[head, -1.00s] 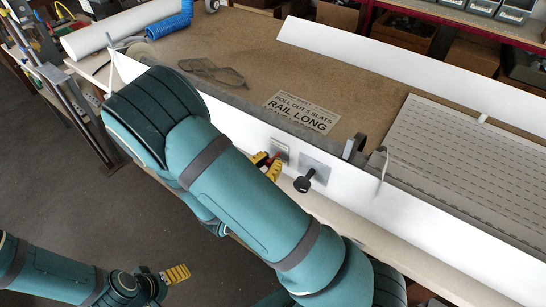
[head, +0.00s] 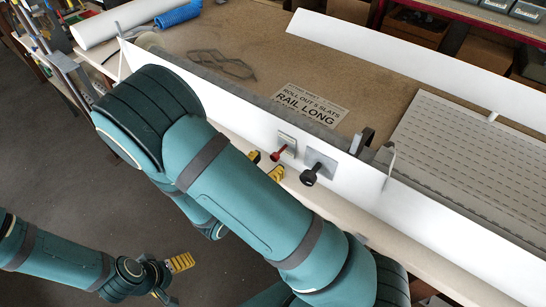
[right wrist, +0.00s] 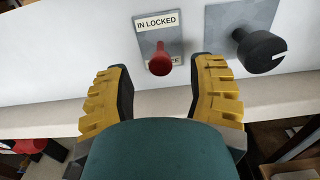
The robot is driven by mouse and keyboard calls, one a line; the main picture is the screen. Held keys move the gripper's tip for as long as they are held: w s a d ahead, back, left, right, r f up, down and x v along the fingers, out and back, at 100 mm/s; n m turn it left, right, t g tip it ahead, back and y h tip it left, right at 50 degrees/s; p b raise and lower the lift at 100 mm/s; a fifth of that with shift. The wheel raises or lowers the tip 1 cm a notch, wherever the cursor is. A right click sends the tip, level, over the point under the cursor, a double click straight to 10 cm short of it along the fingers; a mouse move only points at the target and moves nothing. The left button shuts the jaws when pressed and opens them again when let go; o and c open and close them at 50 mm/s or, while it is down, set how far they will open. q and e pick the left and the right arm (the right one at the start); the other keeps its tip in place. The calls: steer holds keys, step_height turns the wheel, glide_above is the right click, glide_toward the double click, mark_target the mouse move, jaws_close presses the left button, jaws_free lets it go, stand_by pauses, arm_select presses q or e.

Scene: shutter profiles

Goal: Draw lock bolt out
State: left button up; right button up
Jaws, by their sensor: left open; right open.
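The lock bolt has a red knob (head: 277,154) on a small grey plate on the white upright panel (head: 240,122). In the right wrist view the red knob (right wrist: 160,62) stands out under a label reading "IN LOCKED". My right gripper (head: 266,165) is open and empty close to the knob. In the right wrist view its yellow fingers (right wrist: 162,80) stand either side of the knob, apart from it; how deep they reach is unclear. My left gripper (head: 174,278) is open and empty low at the left, over the floor, far from the bolt.
A black knob (head: 309,177) on a grey plate sits right of the bolt; it also shows in the right wrist view (right wrist: 262,50). A printed sign (head: 310,103) lies on the brown bench top behind the panel. Grey slats (head: 470,135) lie at the right.

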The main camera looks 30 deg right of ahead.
steer(key=v, duration=0.9)
